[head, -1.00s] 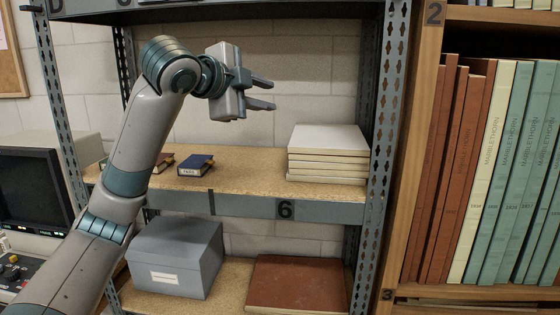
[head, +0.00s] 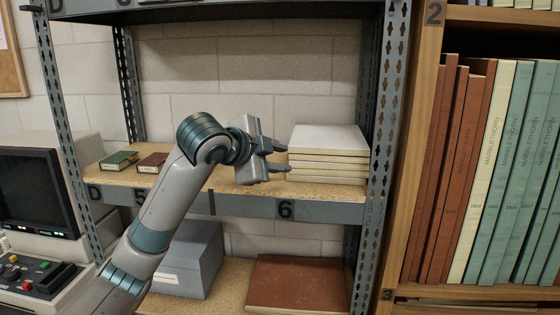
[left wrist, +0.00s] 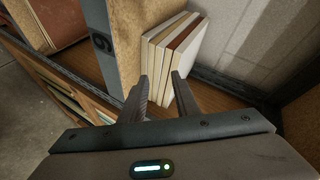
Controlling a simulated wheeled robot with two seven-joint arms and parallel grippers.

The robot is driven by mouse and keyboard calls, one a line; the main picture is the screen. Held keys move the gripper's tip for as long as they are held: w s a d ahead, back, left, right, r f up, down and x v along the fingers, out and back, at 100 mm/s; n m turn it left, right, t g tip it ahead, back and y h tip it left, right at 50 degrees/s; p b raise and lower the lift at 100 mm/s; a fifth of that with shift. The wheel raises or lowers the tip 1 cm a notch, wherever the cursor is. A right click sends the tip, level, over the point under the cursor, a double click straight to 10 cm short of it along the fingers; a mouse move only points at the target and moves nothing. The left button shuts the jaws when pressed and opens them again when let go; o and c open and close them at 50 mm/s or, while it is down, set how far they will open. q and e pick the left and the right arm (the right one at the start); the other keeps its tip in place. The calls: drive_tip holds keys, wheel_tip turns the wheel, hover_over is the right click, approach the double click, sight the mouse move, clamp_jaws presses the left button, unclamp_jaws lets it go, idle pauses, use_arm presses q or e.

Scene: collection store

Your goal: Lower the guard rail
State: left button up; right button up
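I cannot make out a separate guard rail. A grey metal strip (head: 290,209) marked 6 runs along the middle shelf's front edge; it also shows in the left wrist view (left wrist: 97,20). My left gripper (head: 288,158) is open, its two fingers apart, at the left end of a stack of pale books (head: 328,154). In the left wrist view the open fingers (left wrist: 160,78) point at the book stack (left wrist: 172,48), with nothing seen gripped. Whether they touch the books I cannot tell. My right gripper is out of view.
A green book (head: 118,160) and a dark red book (head: 152,162) lie on the shelf's left part. Below are a grey box (head: 205,262), partly behind my arm, and a brown flat volume (head: 297,283). Perforated uprights (head: 383,130) flank the shelf. A monitor (head: 30,190) stands left.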

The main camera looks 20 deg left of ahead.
use_arm(q)
drive_tip(key=shift+f, duration=0.3)
idle(0.5)
